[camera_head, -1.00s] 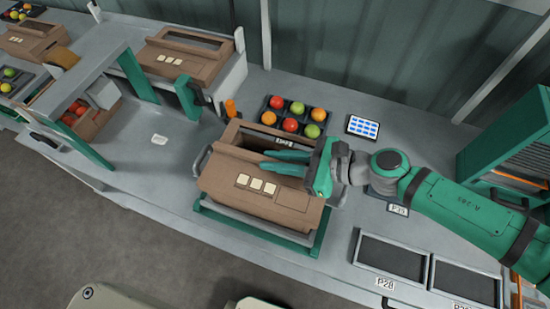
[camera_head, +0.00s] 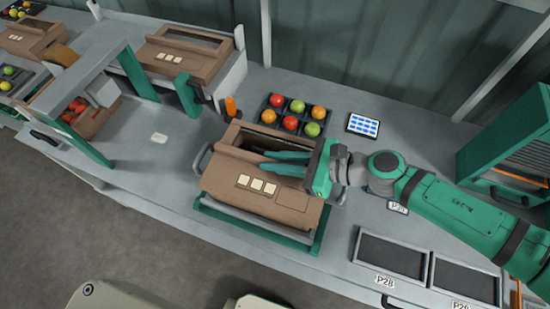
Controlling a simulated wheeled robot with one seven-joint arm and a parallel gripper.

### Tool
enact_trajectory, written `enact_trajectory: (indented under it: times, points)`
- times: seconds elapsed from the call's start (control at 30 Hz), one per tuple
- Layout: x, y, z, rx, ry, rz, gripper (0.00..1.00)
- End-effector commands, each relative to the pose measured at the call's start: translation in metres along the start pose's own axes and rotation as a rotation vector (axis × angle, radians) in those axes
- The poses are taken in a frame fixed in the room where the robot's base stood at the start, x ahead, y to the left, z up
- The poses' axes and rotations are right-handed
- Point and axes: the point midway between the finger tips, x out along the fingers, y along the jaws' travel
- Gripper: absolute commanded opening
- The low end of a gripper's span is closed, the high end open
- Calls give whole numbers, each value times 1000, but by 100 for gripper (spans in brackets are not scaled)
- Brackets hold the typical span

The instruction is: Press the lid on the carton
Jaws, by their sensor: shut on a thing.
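A brown carton (camera_head: 235,134) sits in a green-edged holder (camera_head: 262,236) on the grey bench, at the middle of the camera view. A brown lid panel (camera_head: 232,197) with three pale square labels covers its near part. A dark opening shows along the carton's far side. My gripper (camera_head: 284,161) reaches in from the right, with its green fingers low over the lid's far edge. It is shut on the lid. The exact contact is too small to see, and my wrist hides the lid's far right corner.
Dark panels (camera_head: 392,256) lie at the right. Another carton (camera_head: 185,55) stands at the back left.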

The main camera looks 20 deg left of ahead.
Motion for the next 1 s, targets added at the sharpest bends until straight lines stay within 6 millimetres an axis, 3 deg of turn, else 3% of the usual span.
enact_trajectory:
  times: [1.0]
  points:
    - [7, 0, -16, 1, -1, 0, 0]
